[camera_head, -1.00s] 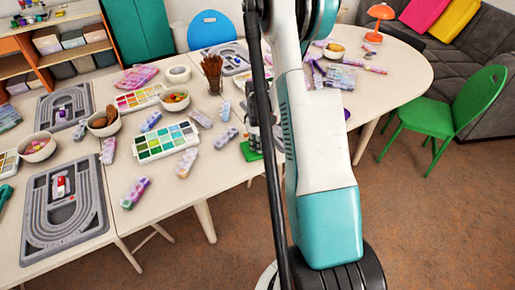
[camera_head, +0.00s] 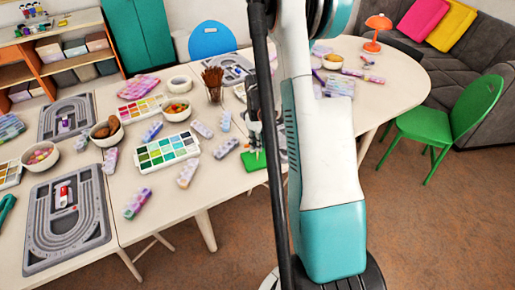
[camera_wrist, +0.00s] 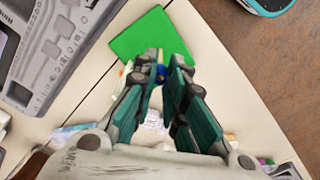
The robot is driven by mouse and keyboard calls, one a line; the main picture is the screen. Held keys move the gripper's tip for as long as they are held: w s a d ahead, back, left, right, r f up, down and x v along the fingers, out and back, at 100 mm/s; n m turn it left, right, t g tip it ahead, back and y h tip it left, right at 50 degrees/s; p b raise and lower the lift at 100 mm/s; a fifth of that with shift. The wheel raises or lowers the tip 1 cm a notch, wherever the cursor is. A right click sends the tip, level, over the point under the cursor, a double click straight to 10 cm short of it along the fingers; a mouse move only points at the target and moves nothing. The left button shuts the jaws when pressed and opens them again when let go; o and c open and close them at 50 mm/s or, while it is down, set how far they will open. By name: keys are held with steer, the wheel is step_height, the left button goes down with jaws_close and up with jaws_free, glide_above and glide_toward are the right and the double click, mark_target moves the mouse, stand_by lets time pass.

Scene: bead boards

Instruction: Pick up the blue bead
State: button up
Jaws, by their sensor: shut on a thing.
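The blue bead (camera_wrist: 161,71) shows as a small blue spot between my fingertips in the wrist view, mostly covered by them. My gripper (camera_wrist: 163,74) is shut on it, over the near edge of a green mat (camera_wrist: 150,32). I cannot tell how high the bead is above the mat. In the head view my gripper (camera_head: 255,150) is over the green mat (camera_head: 252,163), partly behind my arm; the bead cannot be made out there.
Grey bead boards (camera_head: 36,245) lie on the left table. A paint palette (camera_head: 168,151), a cup of brushes (camera_head: 213,88), bowls (camera_head: 176,112) and patterned pieces crowd the tabletop. A green chair (camera_head: 458,118) stands at right on open floor.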

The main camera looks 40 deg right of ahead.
step_height(320, 180, up, 13)
steer(key=p, duration=0.3)
